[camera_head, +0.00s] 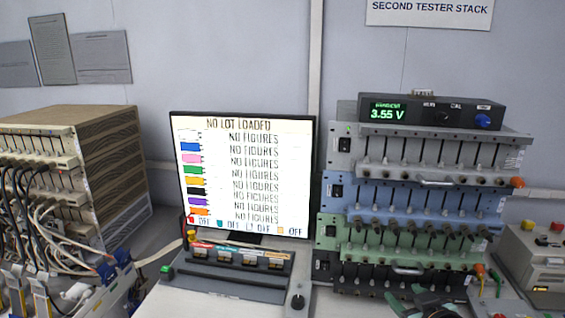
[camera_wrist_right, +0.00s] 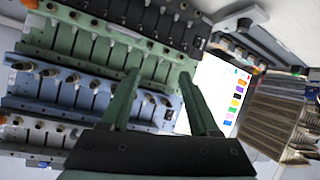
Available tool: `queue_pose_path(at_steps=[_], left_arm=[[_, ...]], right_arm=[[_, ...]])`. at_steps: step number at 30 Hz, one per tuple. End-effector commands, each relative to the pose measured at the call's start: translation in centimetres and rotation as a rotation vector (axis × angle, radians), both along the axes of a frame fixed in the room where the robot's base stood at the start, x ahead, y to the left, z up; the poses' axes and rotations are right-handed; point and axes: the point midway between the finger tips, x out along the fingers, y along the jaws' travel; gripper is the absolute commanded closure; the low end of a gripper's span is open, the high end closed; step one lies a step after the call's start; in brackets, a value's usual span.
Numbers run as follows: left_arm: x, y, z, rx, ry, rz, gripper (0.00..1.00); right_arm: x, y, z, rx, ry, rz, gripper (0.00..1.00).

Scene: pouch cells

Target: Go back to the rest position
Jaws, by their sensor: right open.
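My right gripper (camera_head: 436,300) shows at the bottom edge of the head view, in front of the lower part of the tester stack (camera_head: 425,200). In the right wrist view the two green fingers of this gripper (camera_wrist_right: 163,78) stand apart with nothing between them. Beyond them are the green and blue rows of the stack and, to the right, the bright screen. I see no object held. Most of the right arm is out of the head view. My left gripper is not in view.
A monitor (camera_head: 245,175) reads "NO LOT LOADED". A meter reading 3.55 V (camera_head: 430,112) tops the stack. A cabled rack (camera_head: 100,130) stands left, a box with buttons (camera_head: 540,262) right.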

Motion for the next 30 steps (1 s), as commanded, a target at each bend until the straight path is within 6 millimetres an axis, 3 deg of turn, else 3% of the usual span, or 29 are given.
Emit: queue_pose_path(at_steps=[1, 3, 6, 12, 18, 21, 30], left_arm=[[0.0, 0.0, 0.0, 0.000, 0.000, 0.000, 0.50], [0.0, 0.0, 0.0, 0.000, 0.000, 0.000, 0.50], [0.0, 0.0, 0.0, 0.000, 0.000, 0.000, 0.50], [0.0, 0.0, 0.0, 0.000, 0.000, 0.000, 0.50], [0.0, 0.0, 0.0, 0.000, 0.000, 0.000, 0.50], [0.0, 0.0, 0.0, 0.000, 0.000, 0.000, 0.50], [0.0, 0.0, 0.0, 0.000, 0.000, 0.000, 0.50]], right_arm=[[-2.3, 0.9, -2.8, 0.011, 0.084, 0.006, 0.38], [-5.9, 2.1, -6.4, 0.026, 0.209, 0.013, 0.38], [-11.1, 3.5, -10.2, 0.044, 0.369, 0.015, 0.38], [-19.8, 5.4, -14.4, 0.076, 0.616, 0.016, 0.38], [-27.3, 6.7, -16.3, 0.102, 0.818, 0.009, 0.38], [-25.5, 7.1, -17.8, 0.111, 0.754, 0.024, 0.38], [-22.8, 8.9, -22.5, 0.160, 0.575, 0.075, 0.38]])
